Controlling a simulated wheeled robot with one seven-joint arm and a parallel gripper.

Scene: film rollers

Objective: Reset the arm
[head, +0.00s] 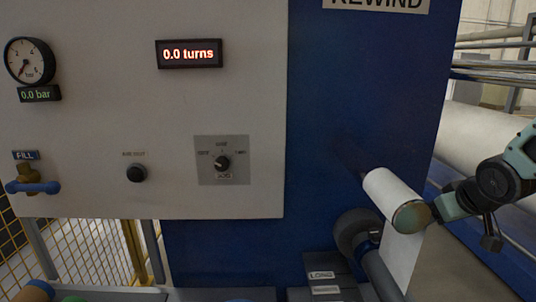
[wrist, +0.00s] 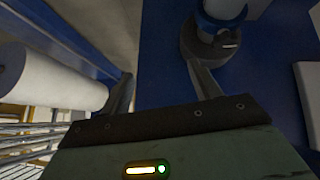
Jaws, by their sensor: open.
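My gripper (wrist: 162,85) is open in the wrist view, its two dark fingers spread wide with nothing held between them. A plain blue surface lies behind the gap. In the head view my teal and black arm comes in from the right edge. It overlaps the view close to the near end of a white roll (head: 388,190) on the blue rewind panel (head: 370,80). I cannot tell whether the arm touches the roll. The fingers cannot be made out clearly in the head view.
A pale control panel (head: 100,110) carries a gauge (head: 30,61), a "0.0 turns" display (head: 188,53), a selector knob (head: 222,163), a black button (head: 137,173) and a blue-handled valve (head: 32,187). A dark roller (head: 355,233) sits below the roll. A large white roll (wrist: 45,80) lies left in the wrist view.

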